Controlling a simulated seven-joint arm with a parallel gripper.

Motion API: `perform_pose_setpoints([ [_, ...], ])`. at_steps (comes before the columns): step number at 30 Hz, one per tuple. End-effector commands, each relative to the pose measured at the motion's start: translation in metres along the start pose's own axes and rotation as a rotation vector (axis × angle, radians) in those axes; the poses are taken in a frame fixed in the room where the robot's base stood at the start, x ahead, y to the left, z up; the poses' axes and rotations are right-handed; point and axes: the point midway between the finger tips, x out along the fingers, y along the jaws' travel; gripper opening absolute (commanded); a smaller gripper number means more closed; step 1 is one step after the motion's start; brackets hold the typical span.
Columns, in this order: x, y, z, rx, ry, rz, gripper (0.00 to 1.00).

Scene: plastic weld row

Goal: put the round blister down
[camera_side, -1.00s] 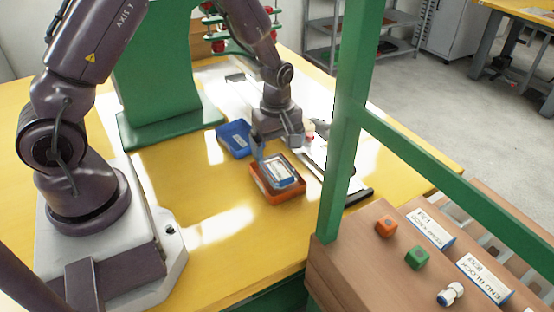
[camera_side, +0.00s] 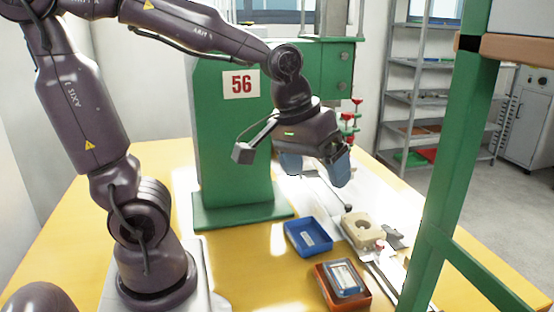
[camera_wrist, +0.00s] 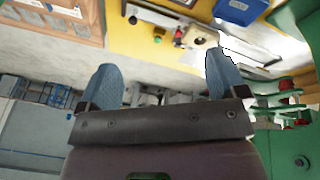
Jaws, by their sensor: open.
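My gripper (camera_side: 315,168) is raised in the air, well above the table and in front of the green press. Its two blue fingers are apart, with nothing seen between them. In the wrist view my gripper (camera_wrist: 165,85) is also open and empty. An orange tray (camera_side: 363,300) stands on the yellow table, with a clear, blue-edged pack with a white label (camera_side: 344,277) lying in or on it. I cannot tell whether this pack is the round blister. A beige block with a round recess (camera_side: 352,238) sits behind the trays; no separate round blister is clear on it.
A blue tray (camera_side: 293,229) stands left of the beige block. The green press (camera_side: 235,150) marked 56 is behind it. A green post (camera_side: 455,170) rises at the right. The yellow table is bare to the left of the trays.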

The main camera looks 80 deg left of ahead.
Motion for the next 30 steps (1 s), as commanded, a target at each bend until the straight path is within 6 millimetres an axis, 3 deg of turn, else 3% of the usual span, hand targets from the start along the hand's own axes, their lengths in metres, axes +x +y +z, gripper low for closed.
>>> perform_pose_setpoints([
  [3,-0.028,-0.007,0.025,0.232,0.08,0.023,0.91],
  [9,-0.046,-0.016,0.05,0.47,0.156,0.017,0.91],
  [30,-0.048,-0.018,0.054,0.517,0.17,0.013,0.91],
])
